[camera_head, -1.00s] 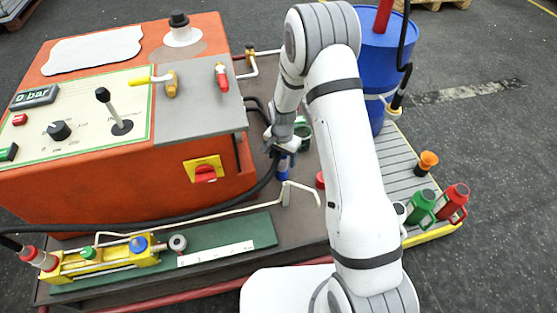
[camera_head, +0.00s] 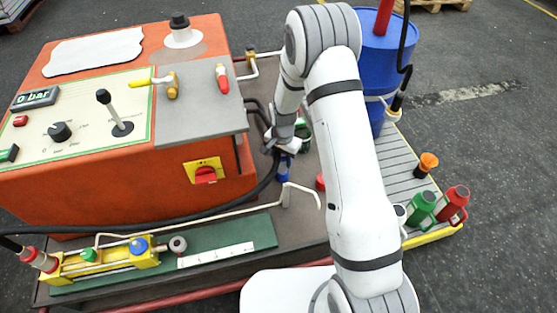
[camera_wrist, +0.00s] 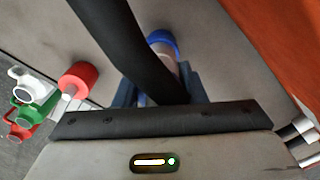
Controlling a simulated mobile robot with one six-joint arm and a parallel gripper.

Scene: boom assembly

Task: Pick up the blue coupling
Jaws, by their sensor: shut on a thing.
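The blue coupling (camera_wrist: 162,38) shows in the wrist view between the fingers of my gripper (camera_wrist: 160,88). My gripper is shut on it, and a black hose passes in front and hides part of the coupling and fingers. In the head view, the blue end of my gripper (camera_head: 284,164) is low beside the orange machine, behind the black hose. The coupling cannot be told apart from the gripper's blue parts there.
A red cap (camera_wrist: 78,79) stands close to the gripper in the wrist view. The orange machine (camera_head: 226,195) is just left of the gripper. A bent white pipe (camera_head: 300,188) is in front. Green (camera_head: 421,207) and red (camera_head: 453,203) cans stand at right, near a blue drum (camera_head: 376,75).

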